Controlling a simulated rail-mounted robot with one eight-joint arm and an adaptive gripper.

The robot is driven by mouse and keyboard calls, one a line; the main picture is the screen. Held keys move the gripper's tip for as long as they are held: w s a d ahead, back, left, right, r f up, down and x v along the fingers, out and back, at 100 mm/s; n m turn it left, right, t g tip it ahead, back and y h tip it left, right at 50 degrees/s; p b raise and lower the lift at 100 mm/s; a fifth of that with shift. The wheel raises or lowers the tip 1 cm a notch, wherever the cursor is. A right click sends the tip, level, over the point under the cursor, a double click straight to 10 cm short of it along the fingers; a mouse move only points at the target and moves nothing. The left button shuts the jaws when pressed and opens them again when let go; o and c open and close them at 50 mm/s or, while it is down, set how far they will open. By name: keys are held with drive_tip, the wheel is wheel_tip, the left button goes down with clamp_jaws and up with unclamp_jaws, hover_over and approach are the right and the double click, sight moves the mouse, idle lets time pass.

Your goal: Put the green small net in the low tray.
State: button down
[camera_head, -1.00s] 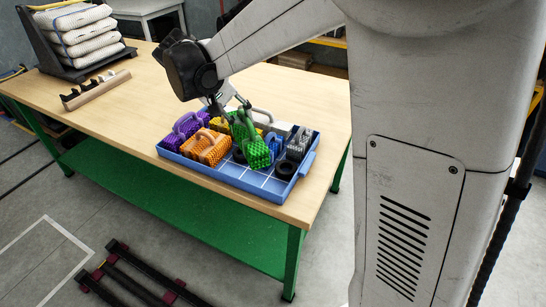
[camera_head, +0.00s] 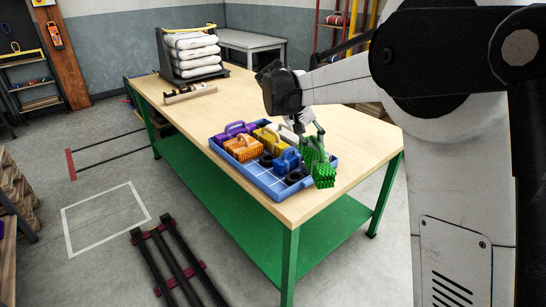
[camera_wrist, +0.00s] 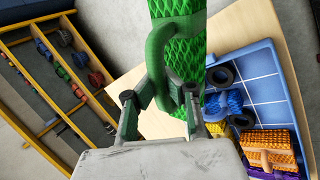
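The green small net (camera_head: 324,174) is a bundled mesh block with a loop handle. My gripper (camera_head: 314,141) is shut on its handle and holds it near the right edge of a shallow blue tray (camera_head: 243,172) on the table. In the wrist view the green net (camera_wrist: 184,45) extends upward from my gripper (camera_wrist: 160,98), with its handle between the fingers. The blue tray (camera_wrist: 262,62) lies to the right there, with bare compartments. I cannot tell whether this blue tray is the low tray.
The blue tray holds an orange net (camera_head: 242,149), a purple net (camera_head: 236,128), a blue net (camera_head: 287,160) and dark rings (camera_head: 295,176). A yellow-edged shelf (camera_wrist: 50,95) shows in the wrist view.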

drive_tip(key=w+a+f+n+t+y+p, duration=0.1)
drive_tip(key=w+a+f+n+t, duration=0.15)
drive_tip(key=w+a, duration=0.85)
drive_tip(key=w+a+f+n+t+p, duration=0.1)
drive_tip(key=w+a+n, duration=0.3)
drive_tip(key=w+a, duration=0.7)
drive_tip(key=shift+m, duration=0.25)
drive_tip(key=shift+s+d+f, duration=0.95)
drive_tip(key=shift+s+f, duration=0.8)
drive_tip(key=shift+f, duration=0.1)
drive_tip(key=shift+s+d+f, duration=1)
drive_tip(key=shift+s+f, duration=0.7)
drive_tip(key=shift+f, duration=0.15)
drive_tip(key=shift+s+d+f, duration=0.95)
drive_tip(key=shift+s+f, duration=0.8)
drive_tip(key=shift+f, duration=0.1)
drive_tip(key=shift+f+b, duration=0.2)
drive_tip(key=shift+b, duration=0.15)
drive_tip(key=c, duration=1.9)
unclamp_jaws()
drive_tip(key=shift+r, duration=0.1)
